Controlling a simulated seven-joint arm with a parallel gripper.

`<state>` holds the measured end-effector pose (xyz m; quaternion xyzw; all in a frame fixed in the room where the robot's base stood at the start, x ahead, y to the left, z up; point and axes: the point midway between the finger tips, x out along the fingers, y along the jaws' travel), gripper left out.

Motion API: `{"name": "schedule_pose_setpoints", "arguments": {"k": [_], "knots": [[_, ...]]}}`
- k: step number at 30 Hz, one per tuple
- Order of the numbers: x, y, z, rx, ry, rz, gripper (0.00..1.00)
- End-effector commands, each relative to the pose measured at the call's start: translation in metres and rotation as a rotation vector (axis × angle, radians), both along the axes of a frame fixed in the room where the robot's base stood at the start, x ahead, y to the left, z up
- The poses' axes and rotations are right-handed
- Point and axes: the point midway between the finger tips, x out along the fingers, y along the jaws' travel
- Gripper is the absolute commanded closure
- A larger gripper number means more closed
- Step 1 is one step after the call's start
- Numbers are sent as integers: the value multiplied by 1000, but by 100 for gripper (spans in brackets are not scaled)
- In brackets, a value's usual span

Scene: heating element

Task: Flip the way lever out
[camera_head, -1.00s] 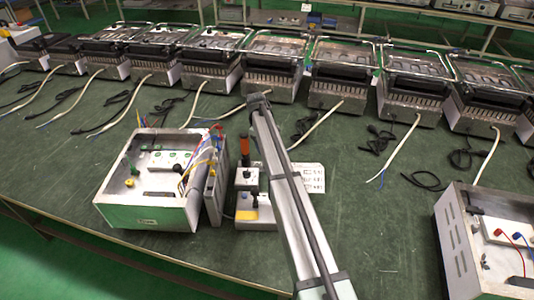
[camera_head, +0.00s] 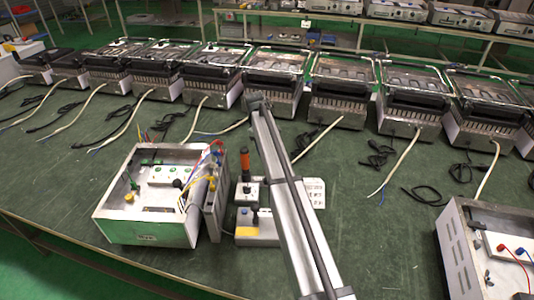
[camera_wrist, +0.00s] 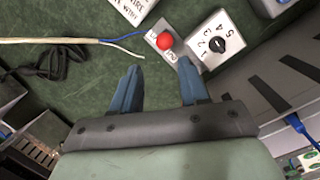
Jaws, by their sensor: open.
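A lever with an orange-red handle (camera_head: 245,163) stands upright on a small white box, just left of my arm in the head view. The wrist view shows a red round knob (camera_wrist: 165,41) on a small white plate, seen from above, probably the top of this handle. My gripper (camera_wrist: 160,65) is open and empty, with blue fingers. The red knob appears just beyond and between the fingertips; I cannot tell how far below, and no contact shows. The head view does not show the fingers. Which part is the way lever is not labelled.
A white box with a numbered black dial (camera_wrist: 217,45) sits right of the red knob. A printed white card (camera_head: 313,192) lies right of my arm. An open metal case (camera_head: 150,232) stands left of the lever, close by. Heaters with cables line the back.

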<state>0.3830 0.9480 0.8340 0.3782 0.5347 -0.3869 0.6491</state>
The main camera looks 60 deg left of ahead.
Motion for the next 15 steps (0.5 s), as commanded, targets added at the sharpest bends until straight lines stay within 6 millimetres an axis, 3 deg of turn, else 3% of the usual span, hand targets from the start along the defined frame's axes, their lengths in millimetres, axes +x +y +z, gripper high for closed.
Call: {"name": "schedule_pose_setpoints", "arguments": {"k": [9, 13, 15], "knots": [[97, -40, -6, -5, 2, -105, 87], [127, -56, -9, 4, 31, -143, 99], [140, -63, -12, 13, 58, -163, 100]]}}
